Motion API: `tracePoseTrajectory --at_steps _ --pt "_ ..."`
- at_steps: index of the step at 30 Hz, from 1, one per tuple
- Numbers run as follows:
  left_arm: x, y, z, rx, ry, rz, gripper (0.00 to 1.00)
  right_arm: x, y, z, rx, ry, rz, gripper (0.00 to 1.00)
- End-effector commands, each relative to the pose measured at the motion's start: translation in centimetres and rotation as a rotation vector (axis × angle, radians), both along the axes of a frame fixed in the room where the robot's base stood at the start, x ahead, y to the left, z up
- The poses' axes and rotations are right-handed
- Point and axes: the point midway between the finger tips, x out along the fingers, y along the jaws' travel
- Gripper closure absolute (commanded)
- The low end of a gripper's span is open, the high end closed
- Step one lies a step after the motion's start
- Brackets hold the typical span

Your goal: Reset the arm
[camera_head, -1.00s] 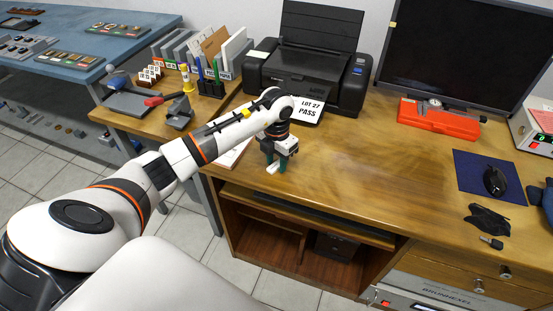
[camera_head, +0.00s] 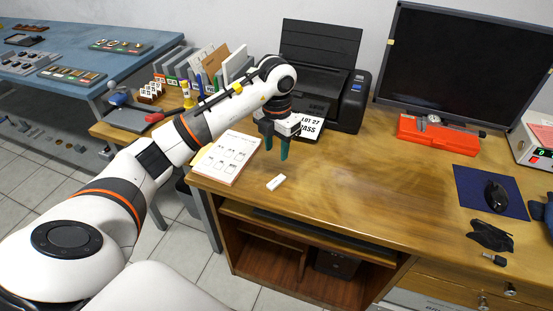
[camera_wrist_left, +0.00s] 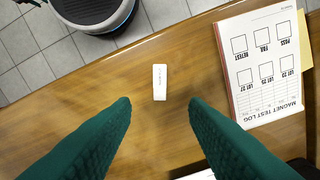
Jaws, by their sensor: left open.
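My left gripper (camera_head: 276,150) hangs above the wooden desk in front of the printer, with its green fingers pointing down. In the left wrist view its two green fingers (camera_wrist_left: 158,103) are spread wide with nothing between them. A small white block (camera_head: 275,182) lies on the desk near the front edge, apart from the fingers. It also shows in the left wrist view (camera_wrist_left: 160,82), beyond the fingertips.
A magnet test log sheet (camera_head: 227,157) lies left of the block. A "LOT 27 PASS" card (camera_head: 311,128) sits at the black printer (camera_head: 318,80), partly hidden. A red case (camera_head: 438,134) stands before the monitor. The desk's middle (camera_head: 370,180) is clear.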

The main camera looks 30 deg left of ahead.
Motion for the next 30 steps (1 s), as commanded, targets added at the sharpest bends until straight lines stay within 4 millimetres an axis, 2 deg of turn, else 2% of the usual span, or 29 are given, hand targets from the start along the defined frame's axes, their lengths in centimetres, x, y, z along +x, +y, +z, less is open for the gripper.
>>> tracePoseTrajectory --at_steps 6,19,22,23,26,29,30 --pt "0.0 0.0 1.0 0.0 0.0 0.0 0.59 0.0 0.2 -0.1 0.002 0.0 0.0 0.64" --pt "0.0 0.0 0.9 -0.001 0.0 0.0 0.59 -0.1 0.2 0.0 0.002 0.001 0.0 0.64" --pt "0.0 -0.7 0.6 -0.026 -0.008 -0.014 0.59 -0.1 0.2 0.0 0.002 0.001 0.0 0.64" --pt "0.1 -1.4 0.3 -0.048 -0.016 -0.025 0.59 -0.1 0.1 -0.1 0.002 0.001 -0.001 0.64" --pt "0.2 -5.3 -0.9 -0.192 -0.065 -0.084 0.59 -0.1 0.1 -0.1 0.002 0.001 -0.001 0.64" --pt "-0.2 -12.0 -1.7 -0.454 -0.146 -0.152 0.59 -0.1 0.1 -0.1 0.002 0.001 -0.001 0.64" --pt "-0.6 -14.9 -1.5 -0.58 -0.182 -0.167 0.59 -0.1 0.1 -0.1 0.002 0.001 -0.001 0.64"
